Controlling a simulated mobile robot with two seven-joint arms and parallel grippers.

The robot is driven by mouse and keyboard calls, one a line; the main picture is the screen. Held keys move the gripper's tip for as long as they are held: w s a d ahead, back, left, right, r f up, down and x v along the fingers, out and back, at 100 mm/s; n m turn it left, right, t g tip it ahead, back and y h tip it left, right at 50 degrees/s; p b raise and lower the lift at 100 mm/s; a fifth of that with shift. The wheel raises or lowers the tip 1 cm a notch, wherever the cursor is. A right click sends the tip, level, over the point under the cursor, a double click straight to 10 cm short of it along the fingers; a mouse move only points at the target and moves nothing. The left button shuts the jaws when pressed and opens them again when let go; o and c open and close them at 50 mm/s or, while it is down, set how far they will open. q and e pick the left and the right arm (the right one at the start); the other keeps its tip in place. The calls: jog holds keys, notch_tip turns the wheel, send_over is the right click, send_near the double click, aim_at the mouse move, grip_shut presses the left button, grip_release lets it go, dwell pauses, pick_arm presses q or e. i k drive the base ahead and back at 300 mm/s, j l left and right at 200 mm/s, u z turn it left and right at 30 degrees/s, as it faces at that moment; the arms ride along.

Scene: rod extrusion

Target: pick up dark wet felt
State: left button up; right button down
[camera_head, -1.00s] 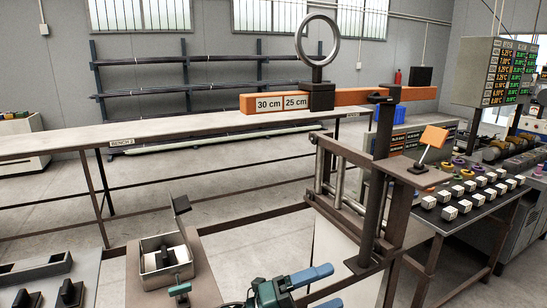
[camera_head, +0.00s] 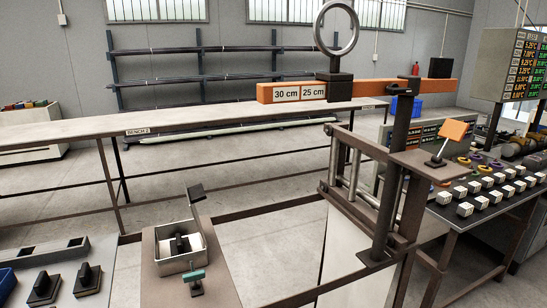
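No piece in view can be told for certain as the dark wet felt. An open metal box (camera_head: 163,262) stands on a brown stand at lower centre-left, its lid raised. A small dark piece (camera_head: 179,244) sits inside it. Two dark pieces with upright grips, a left one (camera_head: 43,285) and a right one (camera_head: 87,279), rest on the grey surface at lower left. Whether any of these is felt, or wet, is too small to tell. Neither of my grippers is in view.
A brown frame (camera_head: 385,200) carries an orange beam (camera_head: 380,89) with a ring. A table with several white blocks (camera_head: 487,190) is at right. A long bench (camera_head: 60,131) runs behind.

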aim_at(180, 245)
jog(key=i+l+u, duration=0.1)
jog(key=l+u, duration=0.8)
jog(key=k+l+u, duration=0.1)
jog(key=l+u, duration=0.35)
jog(key=l, duration=0.1)
